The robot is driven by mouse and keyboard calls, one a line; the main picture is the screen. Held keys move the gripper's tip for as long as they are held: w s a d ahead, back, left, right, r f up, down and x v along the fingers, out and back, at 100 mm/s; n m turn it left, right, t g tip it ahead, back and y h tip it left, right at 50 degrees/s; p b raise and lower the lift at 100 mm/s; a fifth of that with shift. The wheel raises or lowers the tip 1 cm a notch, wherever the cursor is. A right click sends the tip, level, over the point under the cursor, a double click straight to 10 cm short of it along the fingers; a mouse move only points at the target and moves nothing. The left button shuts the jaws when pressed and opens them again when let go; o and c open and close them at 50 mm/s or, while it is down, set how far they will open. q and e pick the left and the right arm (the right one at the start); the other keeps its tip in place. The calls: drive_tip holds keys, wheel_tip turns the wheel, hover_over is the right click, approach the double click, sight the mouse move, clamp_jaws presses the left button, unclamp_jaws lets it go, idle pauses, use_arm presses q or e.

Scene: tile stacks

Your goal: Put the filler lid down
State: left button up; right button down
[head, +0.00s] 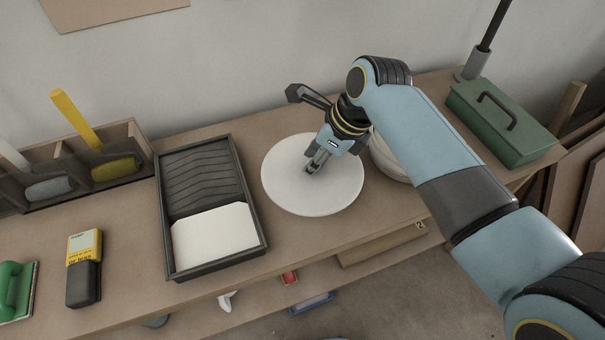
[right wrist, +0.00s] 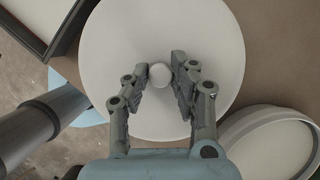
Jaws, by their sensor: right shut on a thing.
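The filler lid (head: 320,203) is a round white disc beside the tray in the head view; it fills the middle of the right wrist view (right wrist: 120,50). It looks level. I cannot tell whether it touches the bench or hangs just above it. My right gripper (head: 310,171) is shut on the lid's round knob (right wrist: 159,75), with one finger on each side in the right wrist view (right wrist: 172,80). A white round tub (head: 385,165) stands to the right, partly hidden by my arm; its rim shows in the right wrist view (right wrist: 242,130). My left gripper is out of view.
A black paint tray (head: 163,225) lies close left of the lid. A holder with rollers (head: 110,150), a yellow-black block (head: 84,265) and a green-handled tool (head: 15,285) are farther left. A green toolbox (head: 500,125) stands at the right. The bench's front edge is near the lid.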

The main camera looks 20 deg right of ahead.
sight(301, 165)
drive_tip(key=shift+w+a+f, duration=0.7)
drive_tip(key=shift+w+a, duration=0.1)
drive_tip(key=shift+w+f, duration=0.1)
drive_tip(key=shift+f, duration=0.15)
wheel_tip(301, 165, down, 4)
drive_tip(key=shift+r+b, duration=0.2)
drive_tip(key=shift+b, duration=0.4)
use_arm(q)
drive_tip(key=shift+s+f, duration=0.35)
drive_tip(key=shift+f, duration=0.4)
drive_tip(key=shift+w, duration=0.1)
use_arm(e)
drive_tip(key=c, duration=1.1)
unclamp_jaws()
